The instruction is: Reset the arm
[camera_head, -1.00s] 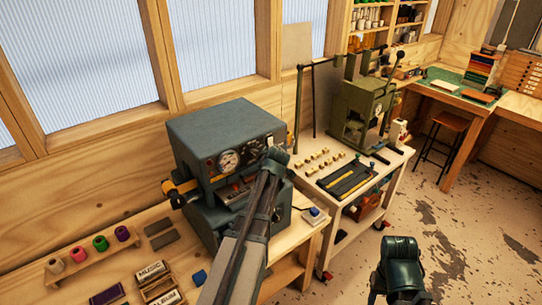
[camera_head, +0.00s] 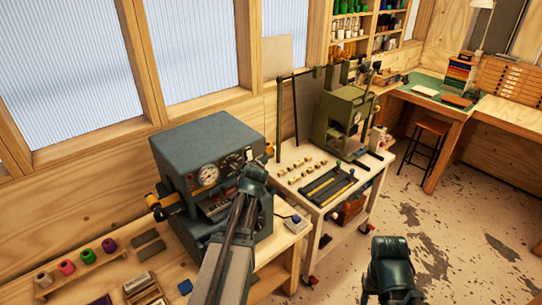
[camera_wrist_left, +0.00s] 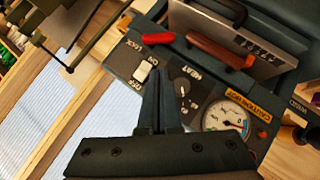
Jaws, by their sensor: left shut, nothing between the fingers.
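My left arm (camera_head: 236,240) reaches up from the bottom of the head view, its dark joint in front of the grey-green press machine (camera_head: 205,140). In the left wrist view my left gripper (camera_wrist_left: 158,78) has its two dark fingers together with nothing between them. The fingers overlap the machine's control panel (camera_wrist_left: 205,90), which has a round gauge and switches; I cannot tell whether they touch it. The fingers cannot be made out in the head view. Part of my right arm (camera_head: 390,265) shows at the bottom right; its gripper is not in view.
A bench with colored foil rolls (camera_head: 66,267) and type boxes (camera_head: 143,288) lies at lower left. Right of the machine stands a wheeled cart (camera_head: 290,178) with small blocks, a tool tray and a green press (camera_head: 345,120). A stool (camera_head: 428,140) stands farther right. Open floor (camera_head: 470,230) lies at right.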

